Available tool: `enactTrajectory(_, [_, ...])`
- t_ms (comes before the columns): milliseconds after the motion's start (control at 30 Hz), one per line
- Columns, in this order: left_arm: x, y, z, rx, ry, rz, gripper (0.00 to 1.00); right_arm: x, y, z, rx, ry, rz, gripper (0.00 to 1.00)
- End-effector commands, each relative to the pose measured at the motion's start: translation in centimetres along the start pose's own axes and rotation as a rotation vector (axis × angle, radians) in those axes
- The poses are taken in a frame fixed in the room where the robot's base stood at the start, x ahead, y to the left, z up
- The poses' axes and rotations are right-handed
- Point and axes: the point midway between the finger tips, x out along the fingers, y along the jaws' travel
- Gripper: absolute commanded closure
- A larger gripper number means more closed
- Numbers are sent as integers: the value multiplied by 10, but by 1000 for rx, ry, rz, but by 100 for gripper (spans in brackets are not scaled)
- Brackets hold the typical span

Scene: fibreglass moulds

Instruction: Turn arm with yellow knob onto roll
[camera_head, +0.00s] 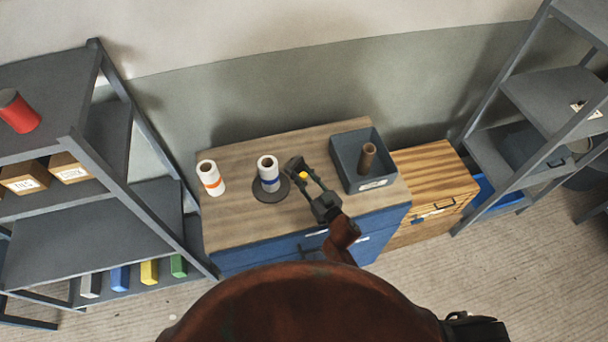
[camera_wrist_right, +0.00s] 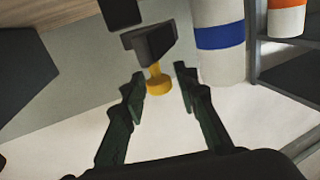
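A white roll with a blue band (camera_head: 268,170) stands upright on a dark round base (camera_head: 271,194) on the wood-topped cabinet; the blue-banded roll also shows in the right wrist view (camera_wrist_right: 220,55). Just right of the roll is a dark arm (camera_wrist_right: 152,41) with a yellow knob (camera_head: 303,175). The knob shows in the right wrist view (camera_wrist_right: 159,86), between the fingers of my right gripper (camera_wrist_right: 160,78). The fingers are open, with a gap on both sides of the knob. The right gripper also shows in the head view (camera_head: 308,183). My left gripper is not in view.
A white roll with an orange band (camera_head: 210,178) stands at the left of the cabinet top (camera_head: 240,220). A grey bin (camera_head: 372,184) holding a brown tube (camera_head: 367,158) stands close right of my gripper. Grey shelves (camera_head: 90,240) flank the cabinet.

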Motion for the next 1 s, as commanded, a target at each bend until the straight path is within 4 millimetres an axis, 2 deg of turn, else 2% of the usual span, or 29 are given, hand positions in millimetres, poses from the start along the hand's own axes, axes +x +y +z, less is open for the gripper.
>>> enactTrajectory(333, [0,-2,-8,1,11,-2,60,-1,1,-1,0,1,1,64])
enactTrajectory(467, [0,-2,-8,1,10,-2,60,-9,1,0,0,1,1,64])
enactTrajectory(567, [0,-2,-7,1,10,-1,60,-25,1,1,1,-1,1,64])
enactTrajectory(800, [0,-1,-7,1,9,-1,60,-76,1,1,0,-2,1,64])
enactTrajectory(1000, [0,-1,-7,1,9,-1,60,-107,0,0,0,0,1,64])
